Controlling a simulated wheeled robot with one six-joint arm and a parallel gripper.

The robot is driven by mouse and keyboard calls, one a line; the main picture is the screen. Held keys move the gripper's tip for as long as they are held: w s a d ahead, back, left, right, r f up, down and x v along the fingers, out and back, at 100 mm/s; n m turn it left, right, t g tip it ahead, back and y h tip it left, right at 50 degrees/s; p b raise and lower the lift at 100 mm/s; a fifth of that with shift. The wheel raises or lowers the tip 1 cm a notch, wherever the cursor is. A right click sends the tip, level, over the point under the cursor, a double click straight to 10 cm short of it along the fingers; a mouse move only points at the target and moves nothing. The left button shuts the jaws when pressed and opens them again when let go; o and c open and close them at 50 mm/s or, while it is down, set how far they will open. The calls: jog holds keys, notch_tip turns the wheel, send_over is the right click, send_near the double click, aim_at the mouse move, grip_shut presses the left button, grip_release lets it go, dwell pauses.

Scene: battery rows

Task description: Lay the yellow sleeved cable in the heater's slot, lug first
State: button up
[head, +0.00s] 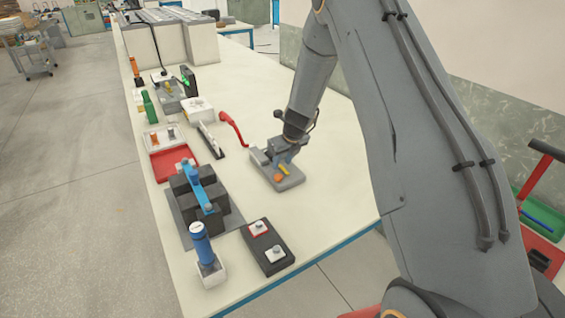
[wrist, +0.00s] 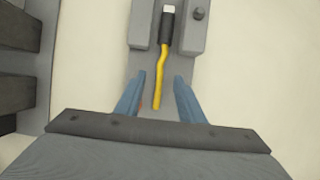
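The heater (head: 290,183) is a grey unit with a flat base, near the table's middle right. In the wrist view two grey blocks, left (wrist: 143,25) and right (wrist: 195,28), flank its slot. The yellow sleeved cable (wrist: 160,75) lies lengthwise there, its black sleeve (wrist: 167,26) and pale lug (wrist: 169,8) between the blocks. Its yellow tail extends toward my gripper; a bit of yellow (head: 284,169) shows in the head view. My gripper (wrist: 159,78) is open, its blue fingers on either side of the tail with gaps. Whether the lug rests on the slot floor is unclear.
Left of the heater stand a dark battery block (head: 190,190) with blue bars, a red tray (head: 172,160) and a curved red piece (head: 233,128). A black two-button box (head: 267,250) and a blue-topped tool (head: 200,245) are nearer. Table right of the heater is clear.

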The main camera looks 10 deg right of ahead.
jog(key=b+v, duration=0.1)
jog(key=v, duration=0.5)
jog(key=shift+s+d+r, duration=0.1)
jog(key=shift+r, duration=0.2)
jog(key=shift+s+r, duration=0.35)
jog(key=s+r+n+g+b, duration=0.1)
jog(key=s+r+n+b, duration=0.1)
jog(key=s+n, duration=1.4)
jog(key=s+r+n+g+h+b, duration=0.1)
jog(key=s+r+n+g, duration=0.1)
jog(key=s+n, duration=1.4)
jog(key=shift+s+a+r+b, duration=0.2)
jog(key=shift+a+r+b, duration=0.25)
jog(key=shift+r, duration=0.1)
